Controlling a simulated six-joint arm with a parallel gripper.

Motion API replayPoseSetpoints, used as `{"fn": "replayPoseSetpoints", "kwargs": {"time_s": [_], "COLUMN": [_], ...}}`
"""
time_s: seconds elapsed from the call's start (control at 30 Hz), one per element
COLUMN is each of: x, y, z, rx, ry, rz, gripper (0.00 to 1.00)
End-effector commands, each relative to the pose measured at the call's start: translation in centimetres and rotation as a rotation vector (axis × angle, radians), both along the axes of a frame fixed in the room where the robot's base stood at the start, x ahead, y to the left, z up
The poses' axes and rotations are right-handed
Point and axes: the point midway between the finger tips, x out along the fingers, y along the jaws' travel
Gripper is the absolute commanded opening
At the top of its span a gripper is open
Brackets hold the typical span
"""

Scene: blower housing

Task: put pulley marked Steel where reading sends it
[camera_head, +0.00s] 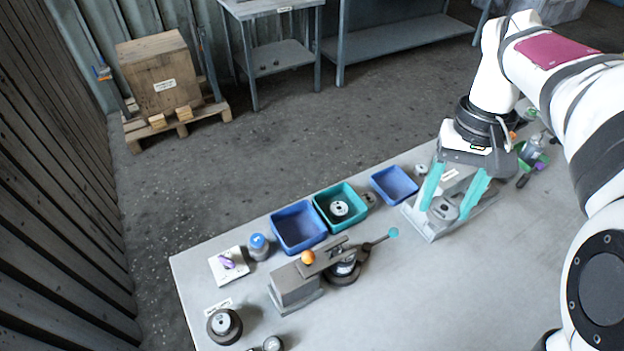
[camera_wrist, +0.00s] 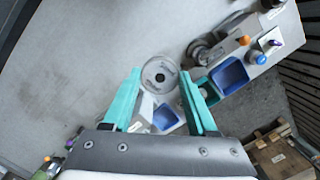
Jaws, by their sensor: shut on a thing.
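My gripper (camera_head: 452,200) is shut on a grey round pulley (camera_head: 443,210), its teal fingers on either side. In the wrist view the same pulley (camera_wrist: 160,76) shows face-on between the fingertips (camera_wrist: 160,82); its marking is too small to read. In the head view the pulley is over a grey metal stand (camera_head: 431,230); I cannot tell whether it touches it. Another pulley (camera_head: 339,208) lies in the teal bin (camera_head: 322,199). One more round grey part (camera_head: 221,322) sits in a dark round holder at the table's front left.
A blue bin (camera_head: 281,233) stands left of the teal bin, a smaller blue bin (camera_head: 382,190) right of it. A clamp-like device (camera_head: 297,286) with an orange knob and teal-tipped lever is in front. A blue-capped jar (camera_head: 258,247) is at left. The front right tabletop is clear.

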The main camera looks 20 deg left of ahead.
Motion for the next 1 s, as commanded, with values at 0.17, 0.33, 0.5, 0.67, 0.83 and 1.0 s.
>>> {"fn": "replayPoseSetpoints", "kwargs": {"time_s": [0.17,0.33,0.5,0.67,0.83,1.0], "x": [0.0,1.7,5.3,7.5,7.8,7.6], "y": [0.0,2.0,8.0,15.6,21.9,24.3], "z": [0.0,-1.4,-5.6,-11.0,-15.8,-17.9], "rx": [0.0,0.0,-0.002,-0.003,-0.001,-0.001], "ry": [0.0,0.002,0.004,0.004,0.002,0.001], "rz": [0.001,0.008,0.016,0.016,0.008,0.001], "gripper": [0.0,0.0,0.0,0.0,0.0,0.0]}}
